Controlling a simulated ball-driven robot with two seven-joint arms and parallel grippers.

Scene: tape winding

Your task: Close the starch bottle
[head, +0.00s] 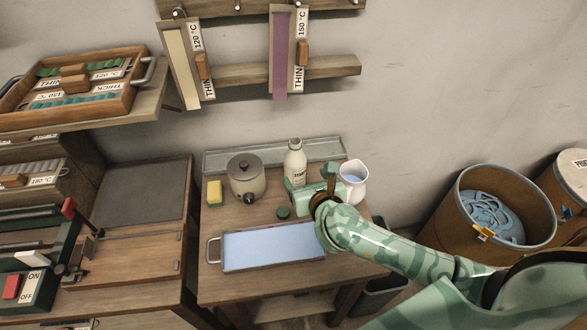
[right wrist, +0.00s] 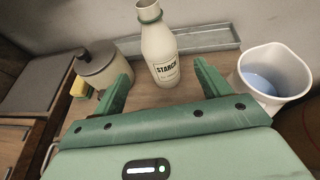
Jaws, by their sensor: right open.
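The starch bottle (head: 294,162) is white and stands upright at the back of the small wooden table. In the right wrist view the bottle (right wrist: 161,50) shows its STARCH label and a green ring around its neck; its mouth appears uncapped. A small round green cap (head: 283,212) lies on the table in front of the bottle. My right gripper (head: 299,186) is open and empty, just in front of the bottle. In the right wrist view its fingers (right wrist: 164,72) appear on either side of the bottle's lower part, with no contact visible. My left gripper is not in view.
A lidded pot (head: 246,177) and a yellow-green sponge (head: 215,193) stand left of the bottle. A white jug (head: 353,183) with blue liquid stands close on the right. A blue-filled tray (head: 270,247) takes up the table's front. A grey ledge (head: 225,160) runs behind.

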